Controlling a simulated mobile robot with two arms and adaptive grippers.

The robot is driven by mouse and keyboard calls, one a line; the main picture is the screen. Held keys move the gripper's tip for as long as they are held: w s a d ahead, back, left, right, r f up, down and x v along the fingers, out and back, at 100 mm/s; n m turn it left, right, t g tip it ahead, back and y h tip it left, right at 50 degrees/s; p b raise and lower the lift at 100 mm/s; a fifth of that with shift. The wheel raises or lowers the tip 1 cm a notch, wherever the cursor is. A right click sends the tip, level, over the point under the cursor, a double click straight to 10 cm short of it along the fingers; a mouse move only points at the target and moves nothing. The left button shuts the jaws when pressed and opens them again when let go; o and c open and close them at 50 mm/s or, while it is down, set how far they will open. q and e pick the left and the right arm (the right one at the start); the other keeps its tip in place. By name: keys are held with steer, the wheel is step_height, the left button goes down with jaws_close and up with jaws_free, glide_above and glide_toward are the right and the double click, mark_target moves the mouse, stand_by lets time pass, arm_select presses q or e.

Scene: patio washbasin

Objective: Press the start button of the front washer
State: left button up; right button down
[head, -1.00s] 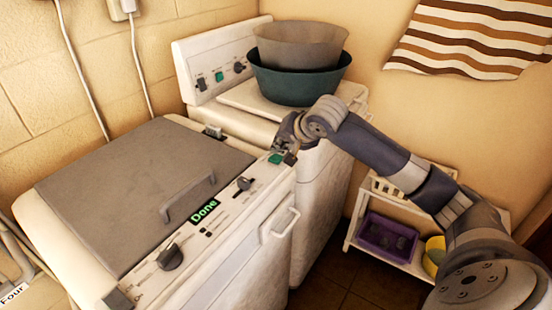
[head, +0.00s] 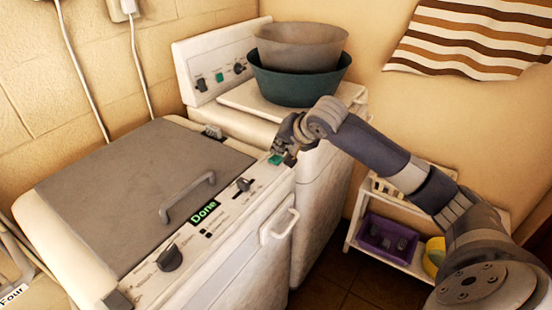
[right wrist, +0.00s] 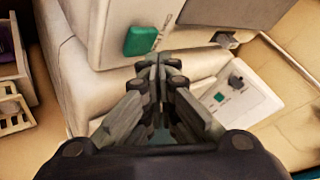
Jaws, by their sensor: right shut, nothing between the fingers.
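The front washer (head: 262,252) is white with a grey lid (head: 140,185) that is closed. Its sloped front panel has a dark knob (head: 170,258), a small display (head: 204,211) reading "Done" in green, and a green button (head: 275,160) at the far right end. The green button also shows large in the right wrist view (right wrist: 140,41). My right gripper (head: 287,157) is shut and empty, right beside this button. In the right wrist view its fingertips (right wrist: 159,64) appear just below the button; contact cannot be told. My left gripper is not in view.
A second white washer (head: 325,180) stands behind, with a green button (head: 220,77) and knobs on its back panel. Two stacked basins (head: 300,80) sit on it. A white shelf (head: 400,262) with a purple basket (head: 388,236) and a yellow bucket (head: 435,250) stands at right.

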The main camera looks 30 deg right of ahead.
mark_target(279, 158)
steer(key=shift+f, duration=0.15)
steer(key=shift+f, duration=0.25)
steer(key=shift+f, duration=0.55)
stand_by(1.2)
steer(key=shift+r+p, duration=0.95)
steer(key=shift+p, duration=0.35)
step_height(279, 158, up, 5)
steer(key=p, duration=0.5)
steer(key=shift+r+p, duration=0.1)
steer(key=shift+p, duration=0.3)
